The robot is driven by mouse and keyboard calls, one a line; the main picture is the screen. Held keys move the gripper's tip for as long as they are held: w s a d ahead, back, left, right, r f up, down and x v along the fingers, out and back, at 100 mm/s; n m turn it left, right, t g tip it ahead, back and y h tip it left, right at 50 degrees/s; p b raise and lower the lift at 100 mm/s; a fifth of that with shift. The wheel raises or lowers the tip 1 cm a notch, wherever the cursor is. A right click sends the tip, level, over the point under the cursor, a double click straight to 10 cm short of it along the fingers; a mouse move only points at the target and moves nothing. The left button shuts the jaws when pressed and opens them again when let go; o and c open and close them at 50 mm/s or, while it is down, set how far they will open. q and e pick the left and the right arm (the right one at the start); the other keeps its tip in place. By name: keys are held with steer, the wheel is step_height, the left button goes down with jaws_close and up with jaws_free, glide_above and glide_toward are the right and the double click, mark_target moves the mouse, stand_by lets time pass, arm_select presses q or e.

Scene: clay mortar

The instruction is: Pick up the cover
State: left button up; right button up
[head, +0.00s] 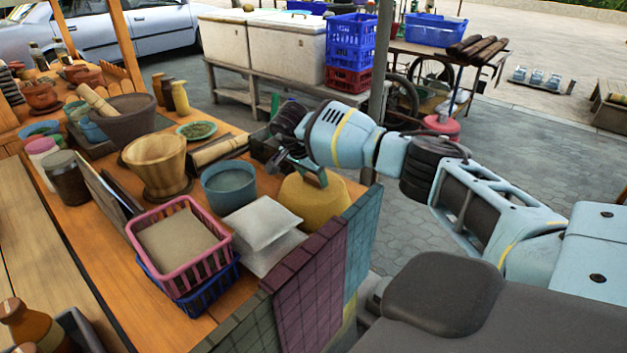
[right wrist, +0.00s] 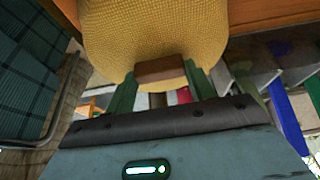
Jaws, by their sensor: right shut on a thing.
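The cover (head: 312,205) is a yellow woven dome near the right edge of the wooden table, behind the tiled panels. My right gripper (head: 308,178) comes in from the right and is at the top of the cover. In the right wrist view the yellow weave (right wrist: 155,35) fills the upper middle, and the green fingers close on both sides of its brown handle (right wrist: 160,69). The tiled panels partly hide the cover's lower edge, so I cannot tell whether it rests on the table. My left gripper is not in view.
White packets (head: 265,222) and a blue-grey pot (head: 229,186) stand just left of the cover. A pink basket (head: 180,268) sits on a blue one. A wooden mortar (head: 157,165) stands farther left. Tiled panels (head: 310,275) border the table's front right. Paved floor lies beyond the right edge.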

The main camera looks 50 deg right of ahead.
steer(key=shift+r, duration=0.15)
steer(key=shift+c, duration=0.4)
step_height(320, 180, up, 18)
steer(key=shift+p, duration=0.35)
steer(key=shift+f, duration=0.2)
